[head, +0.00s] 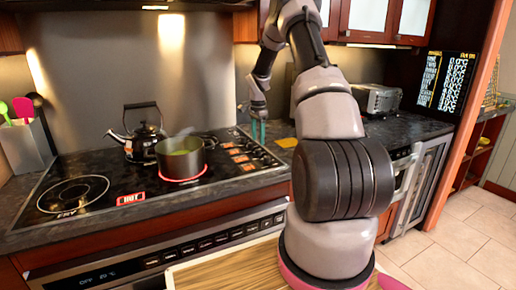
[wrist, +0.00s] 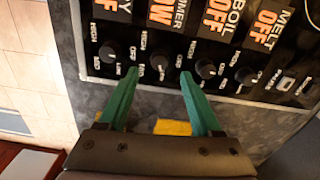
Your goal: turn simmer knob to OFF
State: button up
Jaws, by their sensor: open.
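The simmer knob (wrist: 158,61) is a small black dial, second from left in a row on the stove's control panel. The label above it reads "...MMER" and "...OW" in the wrist view, partly cut off. My gripper (wrist: 159,73) is open and empty, its two green fingertips to the left and right of the simmer knob in that view. I cannot tell whether they touch it or how high above it they are. In the head view my gripper (head: 258,131) points down near the right end of the cooktop; the knob is too small to make out there.
The fry knob (wrist: 108,54) and boil knob (wrist: 205,68) flank the simmer knob closely. The melt knob (wrist: 243,75) is farther right; boil and melt read OFF. A pot (head: 180,158) sits on a glowing red burner beside a kettle (head: 145,135). A yellow item (wrist: 172,127) lies on the counter.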

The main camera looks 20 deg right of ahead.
aim_at(258, 150)
notch_tip(258, 150, down, 5)
jog(key=shift+f, duration=0.1)
dwell(0.3)
grip_shut()
